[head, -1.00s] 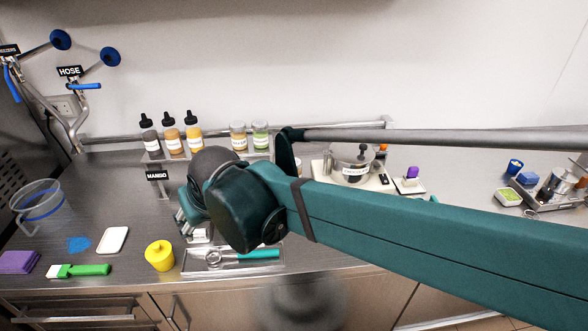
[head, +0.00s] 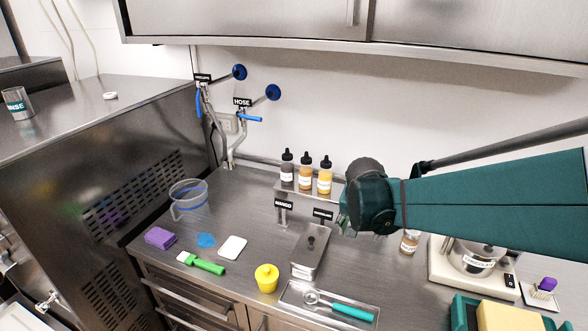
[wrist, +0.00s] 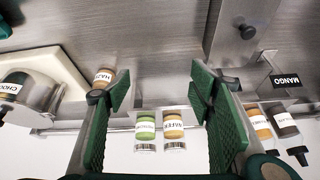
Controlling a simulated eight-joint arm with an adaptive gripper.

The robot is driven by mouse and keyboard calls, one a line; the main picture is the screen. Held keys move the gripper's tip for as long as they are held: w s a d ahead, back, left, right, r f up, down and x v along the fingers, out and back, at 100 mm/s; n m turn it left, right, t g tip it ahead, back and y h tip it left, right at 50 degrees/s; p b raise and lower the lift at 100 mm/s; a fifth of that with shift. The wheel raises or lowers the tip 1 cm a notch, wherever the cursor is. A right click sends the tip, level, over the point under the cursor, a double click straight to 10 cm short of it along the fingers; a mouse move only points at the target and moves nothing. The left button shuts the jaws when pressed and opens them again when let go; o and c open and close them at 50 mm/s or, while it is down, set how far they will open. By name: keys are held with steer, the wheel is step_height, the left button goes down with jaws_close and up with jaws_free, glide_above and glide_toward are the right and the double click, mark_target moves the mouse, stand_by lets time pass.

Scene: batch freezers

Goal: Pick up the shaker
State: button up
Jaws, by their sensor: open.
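My gripper (wrist: 163,88) is open, and its two green-padded fingers stand wide apart with nothing between them. In the wrist view, which shows the scene upside down, two small labelled shaker-like jars stand side by side beyond the fingertips: one green (wrist: 145,128) and one tan, labelled WAFER (wrist: 174,128). The frames do not settle which one is the shaker. A third jar, with a brown label area (wrist: 104,78), stands by the left finger. In the head view my gripper (head: 344,222) and arm hide the first two jars; the third (head: 409,240) shows below the arm.
Dropper bottles (head: 305,177) stand on the back shelf, left of my gripper. A lidded steel box (head: 310,252) and a MANGO sign (head: 283,204) are near. A pot on a scale-like base (head: 473,262) stands right.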

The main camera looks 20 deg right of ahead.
steer(key=d+f+m+g+p, duration=0.2)
steer(key=d+m+p, duration=0.2)
steer(key=d, duration=0.7)
steer(key=m+g+h+p, duration=0.1)
steer(key=m+p, duration=0.2)
glide_above(410, 240)
steer(key=w, duration=0.1)
steer(key=f, duration=0.3)
steer(key=shift+w+a+f, duration=0.1)
steer(key=shift+a+f, duration=0.1)
steer(key=shift+x, duration=1.3)
steer(key=shift+x, duration=2.55)
steer(key=shift+w+a, duration=0.1)
steer(key=c, duration=1.1)
